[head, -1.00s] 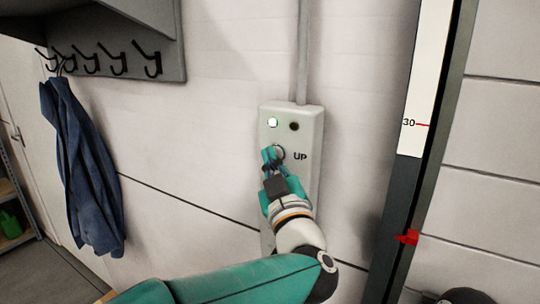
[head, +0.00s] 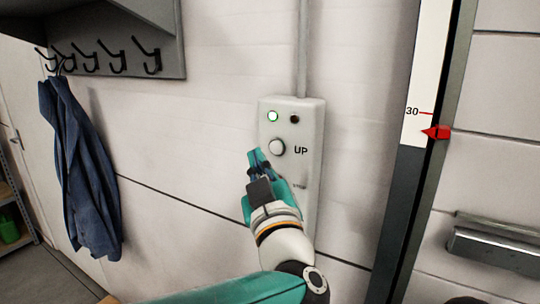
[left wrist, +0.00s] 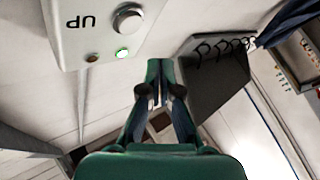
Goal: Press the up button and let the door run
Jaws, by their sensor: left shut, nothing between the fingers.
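The control box (head: 312,130) is on the white wall in the middle of the head view. Its round UP button (head: 278,147) is in plain view, with a lit green lamp (head: 273,117) and a dark lamp (head: 295,119) above it. My left gripper (head: 254,155) is shut and empty, just left of and below the button, apart from it. In the left wrist view the UP button (left wrist: 127,18) shows beyond the closed fingers. The door (head: 500,140) has a red pointer (head: 436,132) a little below the 30 mark on the scale (head: 420,80). My right gripper is out of view.
A blue coat (head: 80,165) hangs from a hook rack (head: 130,25) on the left. A conduit (head: 303,50) runs up from the box. A handle (head: 495,245) shows on the door at lower right. The wall between coat and box is clear.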

